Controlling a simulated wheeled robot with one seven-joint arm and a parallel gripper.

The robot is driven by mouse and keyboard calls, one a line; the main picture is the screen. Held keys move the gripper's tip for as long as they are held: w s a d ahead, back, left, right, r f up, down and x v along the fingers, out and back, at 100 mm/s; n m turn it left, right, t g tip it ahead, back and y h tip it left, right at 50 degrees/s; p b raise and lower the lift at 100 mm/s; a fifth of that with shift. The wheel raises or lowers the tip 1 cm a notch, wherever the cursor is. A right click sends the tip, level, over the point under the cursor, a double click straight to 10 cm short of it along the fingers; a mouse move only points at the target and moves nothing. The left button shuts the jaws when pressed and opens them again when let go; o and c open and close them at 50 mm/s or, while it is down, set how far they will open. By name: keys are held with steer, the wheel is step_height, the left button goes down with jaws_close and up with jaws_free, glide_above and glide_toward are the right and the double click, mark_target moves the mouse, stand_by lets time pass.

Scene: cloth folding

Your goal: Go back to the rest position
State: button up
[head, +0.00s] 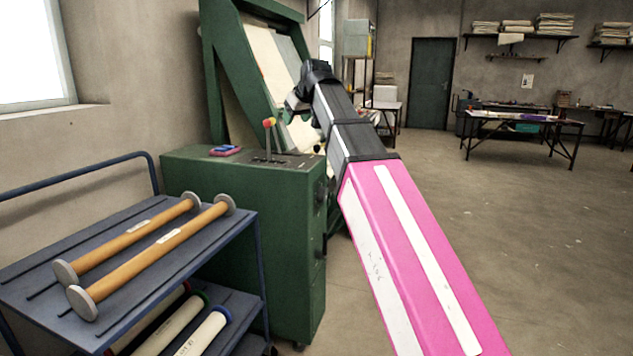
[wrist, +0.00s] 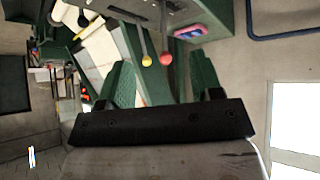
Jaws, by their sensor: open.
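My arm reaches from the lower right to the middle of the head view, its end above the green machine (head: 240,200). My gripper (head: 296,106) is partly hidden by my black wrist there. In the wrist view my gripper (wrist: 162,72) is open, with two green ridged fingers apart and no cloth between them. A lever with a red knob (wrist: 166,58) and one with a yellow knob (wrist: 147,61) show beyond the gap. The levers also show on the machine top in the head view (head: 268,123). I cannot tell whether the fingers touch anything.
A blue trolley (head: 60,282) holding orange rollers (head: 150,255) stands at lower left. A pink-and-blue object (head: 225,150) lies on the machine top. The machine's tilted green frame (head: 213,75) rises behind. Concrete floor (head: 500,230) is open to the right, before a table (head: 530,118).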

steer(key=s+d+f+m+g+h, duration=0.1)
steer(key=d+f, duration=0.3)
steer(key=f, duration=0.7)
steer(key=d+f+m+g+h, duration=0.15)
steer(key=d+f, duration=0.25)
steer(key=f, duration=0.7)
steer(key=s+d+f+m+g, duration=0.1)
steer(key=d+f, duration=0.3)
steer(key=f, duration=0.6)
steer(key=s+d+f+m+g, duration=0.1)
steer(key=s+d+f, duration=0.3)
steer(key=f, duration=0.5)
steer(key=s+d+f+m+g+h, duration=0.1)
steer(key=s+d+f, duration=0.3)
steer(key=s+f, duration=0.3)
steer(key=s+d+f+m+g+h, duration=0.1)
steer(key=s+d+f, duration=0.4)
steer(key=f, duration=0.6)
steer(key=shift+s+m+g, duration=0.35)
steer(key=shift+s+m, duration=0.2)
steer(key=shift+s, duration=0.3)
steer(key=shift+f, duration=0.1)
steer(key=shift+c, duration=0.2)
